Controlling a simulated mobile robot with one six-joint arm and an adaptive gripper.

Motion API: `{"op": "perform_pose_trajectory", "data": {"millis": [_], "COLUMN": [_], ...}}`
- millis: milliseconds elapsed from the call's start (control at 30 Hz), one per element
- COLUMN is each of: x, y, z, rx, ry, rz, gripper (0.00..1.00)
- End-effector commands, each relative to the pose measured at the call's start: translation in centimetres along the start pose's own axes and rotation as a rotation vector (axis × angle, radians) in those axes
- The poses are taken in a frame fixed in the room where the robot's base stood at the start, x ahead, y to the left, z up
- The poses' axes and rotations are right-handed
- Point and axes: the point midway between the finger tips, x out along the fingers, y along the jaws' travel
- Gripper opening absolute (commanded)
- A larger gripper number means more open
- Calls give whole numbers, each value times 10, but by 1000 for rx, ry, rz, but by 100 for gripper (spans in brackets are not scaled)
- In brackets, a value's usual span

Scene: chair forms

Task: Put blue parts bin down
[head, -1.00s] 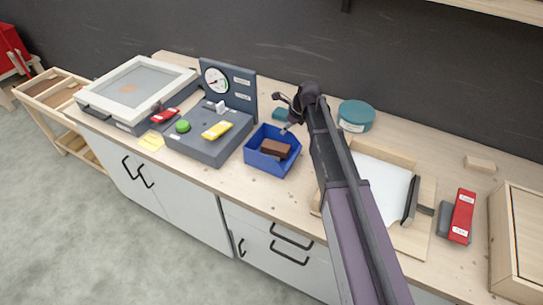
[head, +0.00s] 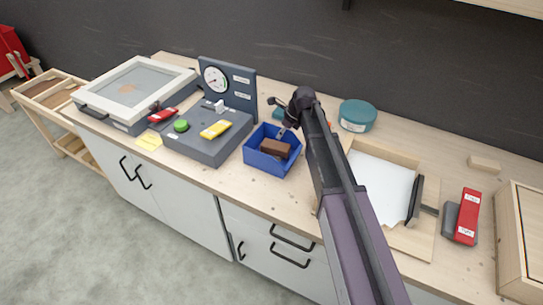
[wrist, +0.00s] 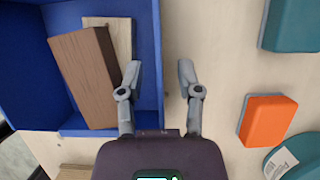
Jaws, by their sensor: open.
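The blue parts bin (head: 262,163) sits upright on the wooden worktop, with brown and pale wood blocks inside. It also shows at the left of the wrist view (wrist: 148,35). My gripper (wrist: 160,76) is open at the bin's right wall, with one finger over the inside of the bin and the other outside over the bare worktop. The fingers stand apart from the wall, without a visible grip on it. In the head view my arm hides part of the area right of the bin, and the fingertips are small there.
A grey gauge station (head: 208,137) stands left of the bin. An orange block (wrist: 267,119) and a teal block (wrist: 290,25) lie to its right in the wrist view. A round teal tin (head: 357,115) is behind my arm, and a paper tray (head: 425,240) is to the right.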

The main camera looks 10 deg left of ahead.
Motion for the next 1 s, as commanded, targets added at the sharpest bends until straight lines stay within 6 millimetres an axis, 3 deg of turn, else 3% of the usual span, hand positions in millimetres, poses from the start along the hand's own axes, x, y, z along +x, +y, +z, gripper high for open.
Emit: {"op": "perform_pose_trajectory", "data": {"millis": [267, 933, 1000], "x": [19, 19, 19], "y": [-1, 0, 0], "z": [-1, 0, 0], "rx": [1, 1, 1], "ry": [0, 0, 0], "rz": [-1, -1, -1], "gripper": [46, 46, 25]}}
